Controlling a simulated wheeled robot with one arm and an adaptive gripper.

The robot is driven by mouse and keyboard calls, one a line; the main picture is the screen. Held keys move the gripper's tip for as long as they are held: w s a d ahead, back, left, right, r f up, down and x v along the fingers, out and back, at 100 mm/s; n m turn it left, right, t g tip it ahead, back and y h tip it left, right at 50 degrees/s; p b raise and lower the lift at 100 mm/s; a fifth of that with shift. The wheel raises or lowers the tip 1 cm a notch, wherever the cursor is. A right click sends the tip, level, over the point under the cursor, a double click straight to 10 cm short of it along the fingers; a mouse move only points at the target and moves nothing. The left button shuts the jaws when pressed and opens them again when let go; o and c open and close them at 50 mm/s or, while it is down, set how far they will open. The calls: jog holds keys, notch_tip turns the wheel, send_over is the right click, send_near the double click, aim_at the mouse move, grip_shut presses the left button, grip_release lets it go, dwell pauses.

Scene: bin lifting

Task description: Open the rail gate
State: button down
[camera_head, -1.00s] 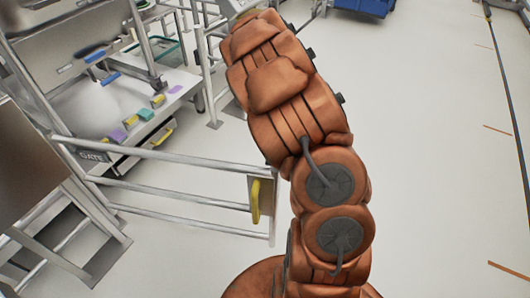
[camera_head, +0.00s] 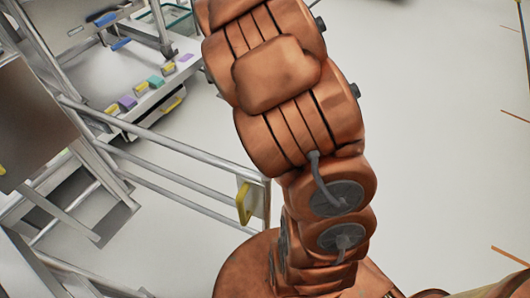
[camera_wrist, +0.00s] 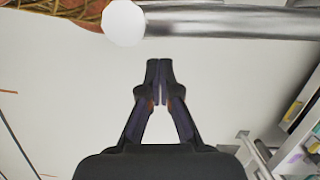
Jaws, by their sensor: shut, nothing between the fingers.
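The rail gate (camera_head: 165,142) is a set of silver horizontal bars in the left half of the head view. Its free end, a plate with a yellow handle (camera_head: 244,203), is close to my arm; I cannot tell whether they touch. My gripper (camera_wrist: 159,80) shows in the wrist view, shut and empty, with pale floor beyond its fingertips. A silver bar (camera_wrist: 220,22) with a white round end crosses the top of that view, apart from the fingertips. My gripper is out of the head view.
A bench (camera_head: 150,100) with several small coloured blocks stands at the upper left, beyond the gate. A brown panel (camera_head: 35,125) and metal frames stand at the left. The floor on the right (camera_head: 430,150) is clear apart from orange marks.

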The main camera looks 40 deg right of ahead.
dwell(0.3)
jog(key=v, duration=0.8)
dwell(0.4)
jog(key=w+x, duration=0.1)
jog(key=x, duration=0.7)
jog(key=shift+s, duration=0.45)
